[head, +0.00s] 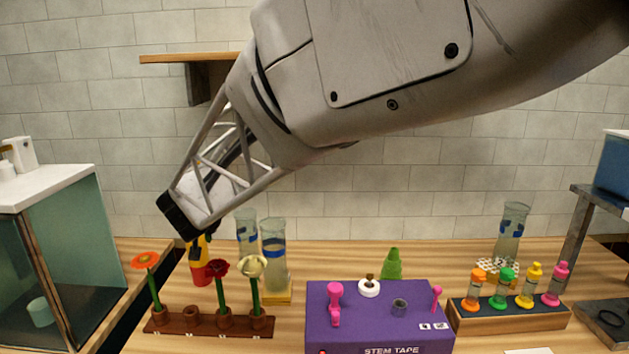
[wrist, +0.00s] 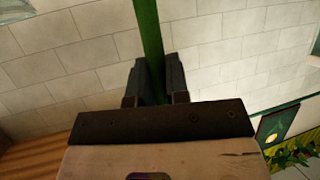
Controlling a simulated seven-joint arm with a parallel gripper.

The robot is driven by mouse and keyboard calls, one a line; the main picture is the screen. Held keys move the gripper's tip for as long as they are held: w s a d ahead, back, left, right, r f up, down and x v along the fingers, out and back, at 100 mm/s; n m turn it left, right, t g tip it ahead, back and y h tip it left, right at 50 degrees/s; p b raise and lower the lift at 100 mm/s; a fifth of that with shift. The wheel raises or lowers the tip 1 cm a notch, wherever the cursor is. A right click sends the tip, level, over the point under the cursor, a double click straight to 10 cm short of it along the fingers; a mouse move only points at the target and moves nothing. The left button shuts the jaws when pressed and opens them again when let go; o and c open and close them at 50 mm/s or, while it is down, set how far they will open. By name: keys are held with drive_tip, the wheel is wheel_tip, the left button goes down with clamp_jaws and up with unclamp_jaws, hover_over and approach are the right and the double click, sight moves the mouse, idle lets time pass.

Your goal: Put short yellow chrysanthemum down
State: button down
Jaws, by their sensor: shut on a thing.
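My gripper (wrist: 154,82) is shut on a green stem (wrist: 147,30) in the wrist view. The stem runs up out of the picture between the two dark fingers, and its flower head is out of that view. In the head view my arm reaches down left, its end above the brown flower rack (head: 180,327). The rack holds an orange flower (head: 145,261), a dark red flower (head: 219,268) and a pale yellow flower (head: 252,267). One cup (head: 192,316) in the rack, second from left, looks empty. I cannot make out the held flower's head in the head view.
A red container (head: 200,274) with yellow above it stands behind the rack, below my gripper. Glass vases (head: 274,250) stand behind. A purple stem tape box (head: 380,315) is right of the rack. A wooden holder (head: 510,317) with several coloured tubes stands farther right.

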drive_tip(key=w+d+r, duration=0.5)
drive_tip(key=w+d, duration=0.1)
drive_tip(key=d, duration=0.3)
drive_tip(key=w+d+f+m+h, duration=0.1)
drive_tip(key=w+d+f, duration=0.1)
drive_tip(key=w+d, duration=0.45)
drive_tip(key=w+d+f+h, duration=0.1)
drive_tip(key=w+d+f, duration=0.15)
drive_tip(key=d, duration=0.65)
drive_tip(key=w+d+f+m, duration=0.1)
drive_tip(key=w+d+f, duration=0.1)
drive_tip(key=d+f, duration=0.5)
drive_tip(key=w+d+f+m+h, duration=0.1)
drive_tip(key=w+d+f, duration=0.2)
drive_tip(key=d+f, duration=0.4)
drive_tip(key=d, duration=0.5)
drive_tip(key=shift+d+f+h, duration=0.25)
drive_tip(key=shift+h, duration=0.05)
drive_tip(key=shift+r, duration=0.1)
idle(0.3)
